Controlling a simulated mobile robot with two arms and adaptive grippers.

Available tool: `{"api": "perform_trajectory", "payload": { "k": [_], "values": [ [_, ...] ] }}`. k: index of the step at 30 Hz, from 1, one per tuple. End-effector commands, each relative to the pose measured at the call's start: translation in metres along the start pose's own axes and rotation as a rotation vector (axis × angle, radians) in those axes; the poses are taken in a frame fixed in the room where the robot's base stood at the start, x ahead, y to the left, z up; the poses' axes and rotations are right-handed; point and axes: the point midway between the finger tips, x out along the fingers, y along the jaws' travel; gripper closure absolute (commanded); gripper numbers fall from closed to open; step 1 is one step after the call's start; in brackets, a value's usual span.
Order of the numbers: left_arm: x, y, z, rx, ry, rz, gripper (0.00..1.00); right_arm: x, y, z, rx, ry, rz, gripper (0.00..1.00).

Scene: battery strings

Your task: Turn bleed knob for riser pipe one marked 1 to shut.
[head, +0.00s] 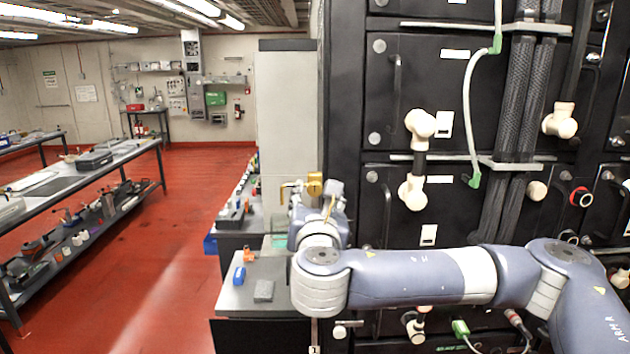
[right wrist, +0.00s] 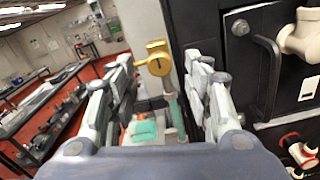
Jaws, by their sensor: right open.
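A brass-coloured bleed knob (head: 315,183) shows just past my right gripper in the head view, with a bent brass piece to its left. In the right wrist view the brass knob (right wrist: 157,64) is ahead, between the fingertips in the picture. My right gripper (head: 318,202) is open and empty, its fingers (right wrist: 163,80) spread on either side of the knob's line of sight. I cannot tell whether they touch it. A small tag marked 1 (head: 315,350) shows at the bottom of the head view. The riser pipe is mostly hidden by my arm. My left gripper is out of view.
A black battery rack (head: 340,90) with handles, white fittings and cables fills the right. A grey bench (head: 236,300) with a blue item and a grey block stands left of the gripper. A long worktable (head: 90,170) is further left, with open red floor between.

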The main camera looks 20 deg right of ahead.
Motion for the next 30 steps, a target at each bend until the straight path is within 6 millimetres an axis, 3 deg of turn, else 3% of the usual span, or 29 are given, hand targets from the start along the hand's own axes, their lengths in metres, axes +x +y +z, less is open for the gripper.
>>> {"api": "perform_trajectory", "payload": {
  "k": [1,7,19,20,26,30],
  "values": [
    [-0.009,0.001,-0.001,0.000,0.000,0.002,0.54,0.009,0.000,0.004,-0.002,0.001,-0.003,0.54],
    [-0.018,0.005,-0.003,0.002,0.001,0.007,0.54,0.032,0.000,0.002,0.000,0.000,-0.002,0.54],
    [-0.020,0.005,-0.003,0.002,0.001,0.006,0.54,0.039,0.000,-0.001,0.001,0.000,0.001,0.54],
    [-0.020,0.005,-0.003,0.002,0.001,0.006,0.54,0.039,0.000,-0.001,0.001,0.000,0.001,0.56],
    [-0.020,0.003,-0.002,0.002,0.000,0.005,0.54,0.039,0.000,0.000,0.001,0.000,0.001,0.99],
    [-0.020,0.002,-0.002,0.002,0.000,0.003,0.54,0.039,0.000,0.000,0.002,0.000,0.000,0.99]
  ]
}}
